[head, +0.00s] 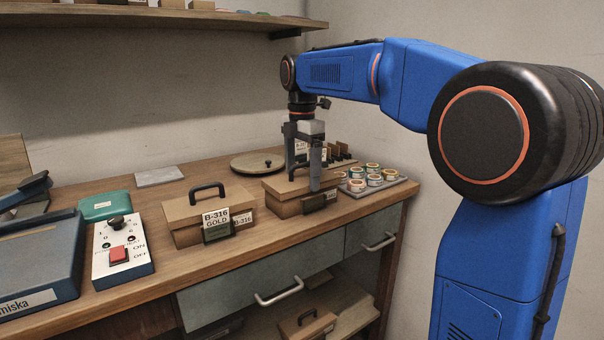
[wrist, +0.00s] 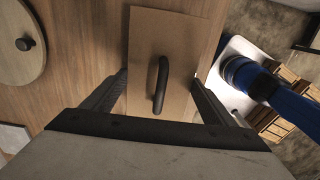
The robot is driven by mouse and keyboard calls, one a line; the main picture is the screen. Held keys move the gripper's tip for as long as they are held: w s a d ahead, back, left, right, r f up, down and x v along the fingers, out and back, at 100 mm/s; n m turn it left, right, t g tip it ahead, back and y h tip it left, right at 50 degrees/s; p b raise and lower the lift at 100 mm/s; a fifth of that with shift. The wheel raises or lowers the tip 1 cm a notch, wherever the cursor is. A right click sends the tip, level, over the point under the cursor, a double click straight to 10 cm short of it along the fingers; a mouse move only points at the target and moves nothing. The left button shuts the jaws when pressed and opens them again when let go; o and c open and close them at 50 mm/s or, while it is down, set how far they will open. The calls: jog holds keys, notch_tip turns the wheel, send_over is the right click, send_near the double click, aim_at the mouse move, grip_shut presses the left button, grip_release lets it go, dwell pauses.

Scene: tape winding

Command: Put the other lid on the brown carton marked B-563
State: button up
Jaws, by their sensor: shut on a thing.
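My gripper (head: 303,185) points down over the right brown carton (head: 285,208), its fingers shut across the sides of a brown lid (head: 276,184). In the wrist view the lid (wrist: 143,50) lies between the fingers, its black handle (wrist: 160,85) standing up from the middle. The lid is at the carton's top; I cannot tell whether it is fully seated. The carton's front label is too small and partly hidden to read. Another brown carton (head: 185,236) to the left has a lid with a black handle and reads B-316 GOLD.
A tray of tape rolls (head: 385,184) stands right of the carton, near the table edge. A round wooden disc (head: 255,164) lies behind it. A switch box (head: 120,250) and blue machine (head: 35,265) stand left. Another handled brown item (head: 305,328) is on the lower shelf.

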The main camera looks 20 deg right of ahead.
jog(key=o, duration=1.1)
notch_tip(320, 180, up, 18)
jog(key=shift+f, duration=0.25)
jog(key=s+d+f+m+t, duration=0.2)
jog(key=s+f+m, duration=0.8)
jog(key=s+f, duration=0.6)
jog(key=s+d+f+m+t, duration=0.2)
jog(key=s+d+f+m, duration=0.3)
jog(key=s+f+m, duration=0.6)
jog(key=s+f, duration=0.6)
jog(key=f, duration=0.3)
jog(key=shift+s+f+m+t, duration=0.2)
jog(key=shift+f+m+t, duration=0.1)
jog(key=shift+f+t, duration=0.1)
